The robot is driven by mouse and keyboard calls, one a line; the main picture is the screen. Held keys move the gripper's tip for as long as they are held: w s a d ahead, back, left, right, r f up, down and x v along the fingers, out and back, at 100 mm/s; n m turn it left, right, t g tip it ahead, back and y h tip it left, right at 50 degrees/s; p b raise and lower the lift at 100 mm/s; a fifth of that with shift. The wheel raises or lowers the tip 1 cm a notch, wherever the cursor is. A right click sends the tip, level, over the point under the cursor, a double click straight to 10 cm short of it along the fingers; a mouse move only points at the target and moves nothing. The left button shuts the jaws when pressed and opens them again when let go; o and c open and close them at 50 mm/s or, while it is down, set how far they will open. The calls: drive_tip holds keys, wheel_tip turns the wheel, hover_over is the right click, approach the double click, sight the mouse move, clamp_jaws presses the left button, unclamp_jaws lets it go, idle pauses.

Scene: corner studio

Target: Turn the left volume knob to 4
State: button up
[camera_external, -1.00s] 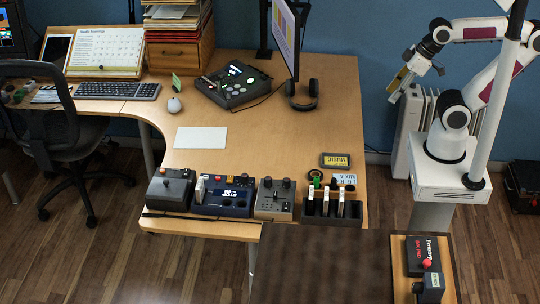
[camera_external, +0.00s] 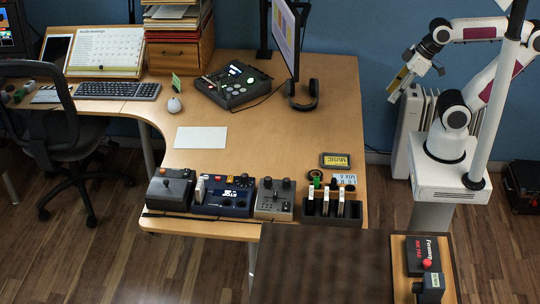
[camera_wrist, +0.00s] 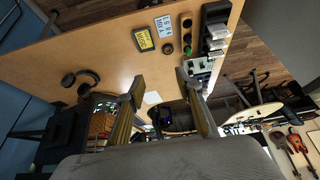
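A small grey box (camera_external: 273,205) with two dark round knobs stands at the table's front edge in the external view. Its left knob (camera_external: 267,183) and right knob (camera_external: 286,184) are too small to read any numbers or pointer. I cannot tell for sure that these are the volume knobs. My gripper (camera_external: 394,92) hangs in the air right of the table, far from the box and touching nothing. In the wrist view my gripper (camera_wrist: 158,88) has its two fingers wide apart with nothing held between them.
A blue box with a display (camera_external: 228,201) and a grey box (camera_external: 171,192) stand left of the knob box. A dark rack (camera_external: 331,208) with white-topped levers stands right of it. Headphones (camera_external: 302,97) and a monitor (camera_external: 287,38) stand farther back. The table's middle is mostly clear.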

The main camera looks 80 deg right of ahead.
drive_tip(key=w+a+f+n+g, duration=0.1)
drive_tip(key=w+a+f+n, duration=0.3)
drive_tip(key=w+f, duration=0.3)
drive_tip(key=w+a+f+n+g, duration=0.2)
drive_tip(key=w+a+f+n, duration=0.3)
drive_tip(key=w, duration=1)
drive_tip(key=w+a+f+n+g, duration=0.2)
drive_tip(key=w+a+f+n, duration=0.2)
drive_tip(key=w+f, duration=0.5)
drive_tip(key=shift+w+a+f+n, duration=0.15)
drive_tip(key=shift+w+f+n, duration=0.1)
drive_tip(key=shift+w, duration=0.5)
drive_tip(key=shift+w+a+f+n, duration=0.15)
drive_tip(key=shift+w+n, duration=0.1)
drive_tip(key=shift+w, duration=0.5)
drive_tip(key=shift+w+r+n, duration=0.15)
drive_tip(key=shift+w+n, duration=0.05)
drive_tip(key=shift+n, duration=0.7)
